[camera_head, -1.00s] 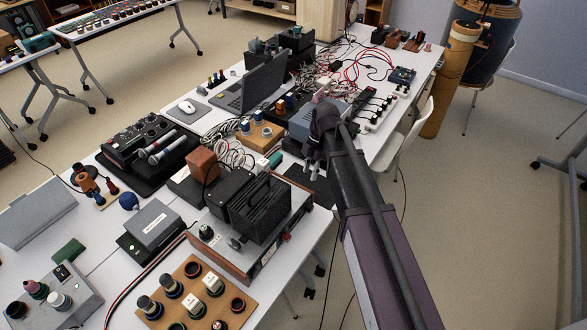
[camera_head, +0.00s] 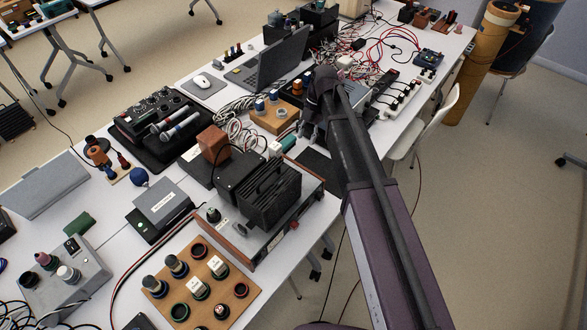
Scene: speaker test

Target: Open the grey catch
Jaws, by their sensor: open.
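I cannot make out a grey catch for certain in this view. A flat grey case (camera_head: 45,187) lies shut at the left edge of the table, and a small grey box (camera_head: 163,207) sits on a black base near the table's middle; no catch is clear on either. My gripper (camera_head: 311,136) is at the end of my dark arm, over the table's right side, beyond the black ribbed device and near a wooden block with knobs. It is open, and I see nothing held. My arm hides part of the table behind it.
A black ribbed device (camera_head: 268,197) stands on a wood-sided unit at the near right. A laptop (camera_head: 272,68), a mouse (camera_head: 203,80), a microphone set (camera_head: 160,125) and a wooden board with knobs (camera_head: 205,285) crowd the table. A white chair (camera_head: 425,132) stands at right.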

